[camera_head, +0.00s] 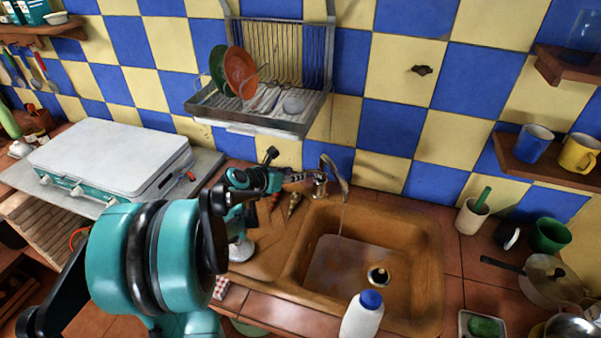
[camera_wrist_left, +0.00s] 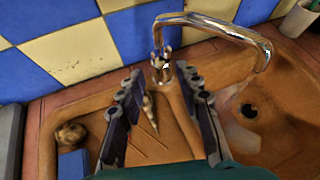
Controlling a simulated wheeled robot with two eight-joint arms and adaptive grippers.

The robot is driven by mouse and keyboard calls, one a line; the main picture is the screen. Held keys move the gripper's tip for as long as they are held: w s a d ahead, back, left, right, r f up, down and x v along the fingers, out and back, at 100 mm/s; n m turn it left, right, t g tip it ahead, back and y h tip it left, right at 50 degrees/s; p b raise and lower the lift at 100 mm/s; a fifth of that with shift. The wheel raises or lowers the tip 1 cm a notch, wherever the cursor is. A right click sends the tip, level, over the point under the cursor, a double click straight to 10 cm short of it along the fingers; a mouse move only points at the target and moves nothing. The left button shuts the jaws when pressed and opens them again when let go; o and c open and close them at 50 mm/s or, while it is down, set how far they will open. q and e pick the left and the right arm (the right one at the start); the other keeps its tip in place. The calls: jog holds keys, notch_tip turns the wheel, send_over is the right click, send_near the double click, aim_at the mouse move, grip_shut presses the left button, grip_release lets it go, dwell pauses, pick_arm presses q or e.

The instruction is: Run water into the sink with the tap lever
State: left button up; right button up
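The chrome tap (camera_head: 343,178) stands at the back left of the brown sink (camera_head: 432,262). A thin pale stream seems to fall from its spout into the basin. In the left wrist view, the tap's spout (camera_wrist_left: 215,24) arches right from a short body (camera_wrist_left: 161,68). I cannot clearly pick out the lever. My left gripper (camera_head: 302,177) reaches the tap body from the left. In the wrist view, its two dark fingers (camera_wrist_left: 158,88) are spread, with the tap body just beyond and between the tips; contact is unclear. My right gripper is not in view.
A white bottle with a blue cap (camera_head: 362,318) stands at the sink's front edge. A dish rack (camera_head: 262,125) hangs above and left of the tap. A cream cup (camera_head: 471,217), green cup (camera_head: 549,235) and pan (camera_head: 549,283) crowd the right counter.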

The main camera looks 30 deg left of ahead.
pick_arm(q)
jog(key=shift+s+r, duration=0.25)
jog(key=shift+s, duration=0.15)
jog(key=s+d+m+g, duration=0.2)
jog(key=s+d+m, duration=0.2)
jog(key=d+m, duration=0.4)
jog(key=s+d+m+g, duration=0.1)
jog(key=s+d+m, duration=0.2)
jog(key=d+m, duration=0.45)
jog(key=s+d+f+m+g, duration=0.1)
jog(key=s+d+m, duration=0.2)
jog(key=s+m, duration=0.3)
jog(key=s+d+f+m+g+y, duration=0.1)
jog(key=s+m, duration=0.6)
jog(key=m, duration=0.8)
jog(key=d+f, duration=0.1)
jog(key=d, duration=0.1)
jog(key=shift+s+d+b, duration=0.25)
jog(key=shift+d+b, duration=0.15)
